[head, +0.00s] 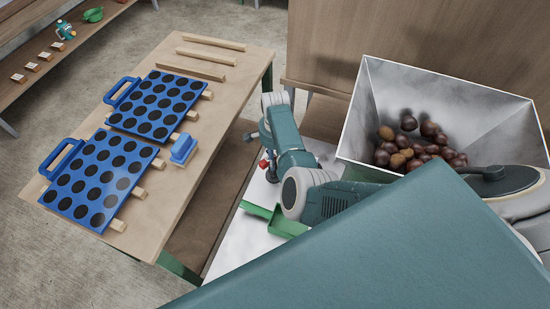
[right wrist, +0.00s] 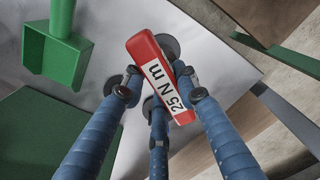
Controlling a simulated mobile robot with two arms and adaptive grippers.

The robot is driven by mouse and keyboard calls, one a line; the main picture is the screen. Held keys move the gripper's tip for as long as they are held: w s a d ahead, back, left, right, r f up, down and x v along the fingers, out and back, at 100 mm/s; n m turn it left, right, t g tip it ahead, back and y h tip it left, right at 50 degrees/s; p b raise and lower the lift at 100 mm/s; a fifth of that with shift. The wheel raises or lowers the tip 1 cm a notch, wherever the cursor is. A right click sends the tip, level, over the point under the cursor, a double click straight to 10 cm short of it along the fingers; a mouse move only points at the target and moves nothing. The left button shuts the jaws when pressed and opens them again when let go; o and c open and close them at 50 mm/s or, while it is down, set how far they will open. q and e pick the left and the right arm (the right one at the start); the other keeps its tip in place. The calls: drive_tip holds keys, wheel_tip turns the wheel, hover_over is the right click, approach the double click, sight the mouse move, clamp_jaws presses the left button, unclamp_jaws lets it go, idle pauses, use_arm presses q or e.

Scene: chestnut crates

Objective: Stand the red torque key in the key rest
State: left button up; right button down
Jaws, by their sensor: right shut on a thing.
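The red torque key (right wrist: 158,66), with a white label reading "25 N m", is between the fingers of my right gripper (right wrist: 155,88) in the right wrist view. The gripper is shut on it. In the head view a small red bit of the key (head: 263,164) shows at my right gripper (head: 269,170), over the white worktop. A dark round disc (right wrist: 169,44) shows just behind the key in the wrist view. I cannot tell if it belongs to the key rest, which I cannot make out otherwise. My left gripper is not in view.
A green scoop (head: 279,221) lies on the white worktop (head: 240,245) near the gripper. A metal crate (head: 365,105) of chestnuts stands right. A wooden table (head: 235,75) with blue perforated trays (head: 150,153) stands left, across a gap.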

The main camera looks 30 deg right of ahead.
drive_tip(key=shift+f+b, duration=0.8)
drive_tip(key=shift+f, duration=0.35)
drive_tip(key=c, duration=1.3)
unclamp_jaws()
drive_tip(key=shift+o, duration=0.2)
wheel_tip(320, 180, up, 12)
